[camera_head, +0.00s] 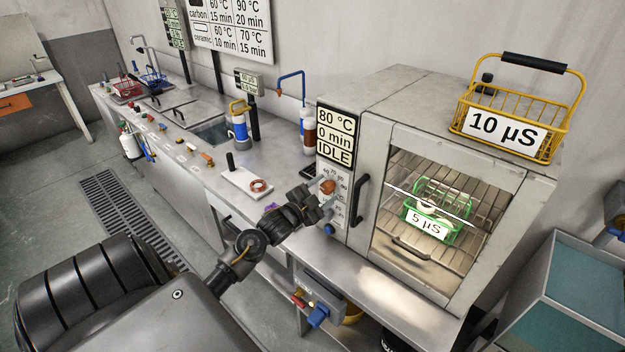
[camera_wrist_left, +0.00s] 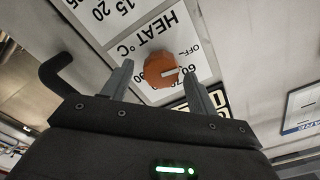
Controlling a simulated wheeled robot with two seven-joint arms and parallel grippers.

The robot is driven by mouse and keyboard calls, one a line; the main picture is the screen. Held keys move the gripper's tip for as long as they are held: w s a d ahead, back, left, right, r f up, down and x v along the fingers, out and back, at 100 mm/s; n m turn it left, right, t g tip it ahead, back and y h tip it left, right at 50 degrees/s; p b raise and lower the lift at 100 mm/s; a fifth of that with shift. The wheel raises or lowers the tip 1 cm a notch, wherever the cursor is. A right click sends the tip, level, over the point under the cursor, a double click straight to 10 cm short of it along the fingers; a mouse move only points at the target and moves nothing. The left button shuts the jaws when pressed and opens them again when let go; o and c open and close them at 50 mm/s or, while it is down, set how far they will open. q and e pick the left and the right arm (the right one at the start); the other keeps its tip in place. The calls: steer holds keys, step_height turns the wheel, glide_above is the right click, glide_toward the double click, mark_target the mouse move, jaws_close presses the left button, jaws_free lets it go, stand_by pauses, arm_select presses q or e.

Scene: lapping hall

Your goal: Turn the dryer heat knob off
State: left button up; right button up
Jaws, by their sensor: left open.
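The orange heat knob (camera_head: 327,187) is on the dryer's control panel, below the display (camera_head: 337,134) reading 80 °C, 0 min, IDLE. In the left wrist view the knob (camera_wrist_left: 160,70) sits beside the HEAT °C label, with OFF and temperature marks around it. Its light notch faces right in that view, below the OFF mark; I cannot tell the exact setting. My left gripper (camera_head: 324,194) is at the panel. In its wrist view the open fingers (camera_wrist_left: 157,69) lie on either side of the knob, with no clear grip on it. My right gripper is not in view.
The dryer (camera_head: 383,90) has a black door handle (camera_head: 359,200); a green 5 µS basket (camera_head: 437,212) shows behind its glass. A yellow 10 µS basket (camera_head: 520,115) stands on top. A blue knob (camera_head: 329,230) is below the panel. The bench (camera_head: 200,145) extends left.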

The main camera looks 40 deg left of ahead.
arm_select(q)
steer(key=s+b, duration=0.2)
steer(key=s, duration=0.7)
steer(key=shift+d, duration=0.1)
